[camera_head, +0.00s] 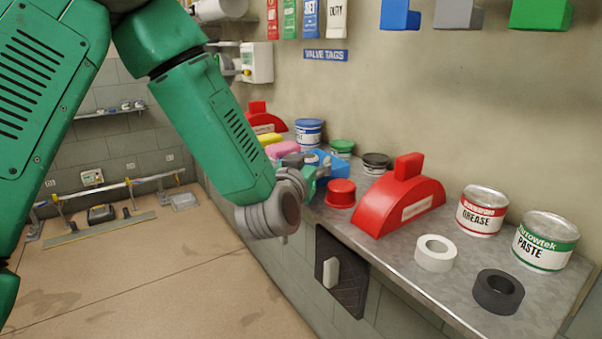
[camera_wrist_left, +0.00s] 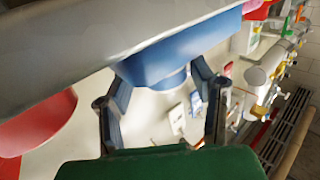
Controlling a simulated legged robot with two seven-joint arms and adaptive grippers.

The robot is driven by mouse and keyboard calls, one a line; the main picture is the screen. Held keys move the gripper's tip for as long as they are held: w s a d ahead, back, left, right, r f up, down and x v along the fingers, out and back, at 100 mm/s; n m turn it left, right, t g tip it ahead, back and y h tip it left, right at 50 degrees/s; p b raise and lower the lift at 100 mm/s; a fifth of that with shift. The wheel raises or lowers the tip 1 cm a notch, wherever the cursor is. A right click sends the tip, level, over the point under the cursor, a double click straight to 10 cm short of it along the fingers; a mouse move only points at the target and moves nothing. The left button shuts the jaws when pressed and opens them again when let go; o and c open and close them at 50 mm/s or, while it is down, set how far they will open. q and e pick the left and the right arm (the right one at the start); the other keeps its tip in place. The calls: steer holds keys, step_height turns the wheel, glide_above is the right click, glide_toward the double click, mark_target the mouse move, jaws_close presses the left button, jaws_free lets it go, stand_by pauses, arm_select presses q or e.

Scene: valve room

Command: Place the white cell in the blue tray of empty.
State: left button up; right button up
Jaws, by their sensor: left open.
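A blue tray (camera_head: 334,164) stands on the grey counter, partly hidden behind my left gripper. My left gripper (camera_head: 314,178) is at the counter's front edge, beside the tray, and its fingers are mostly hidden by the wrist. In the left wrist view the left gripper (camera_wrist_left: 163,105) has its two fingers spread, with nothing clearly held between them. A blue body (camera_wrist_left: 180,50), likely the tray, lies just beyond the fingertips. I cannot clearly make out a white cell. My right gripper is not in view.
White tape (camera_head: 435,253), black tape (camera_head: 498,292), a grease can (camera_head: 481,212) and a paste can (camera_head: 543,241) are farther right. A black panel (camera_head: 350,285) with a white piece is below the counter.

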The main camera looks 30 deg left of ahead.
arm_select(q)
steer(key=p+v, duration=0.8)
steer(key=v, duration=0.2)
steer(key=shift+s+p, duration=0.35)
stand_by(0.3)
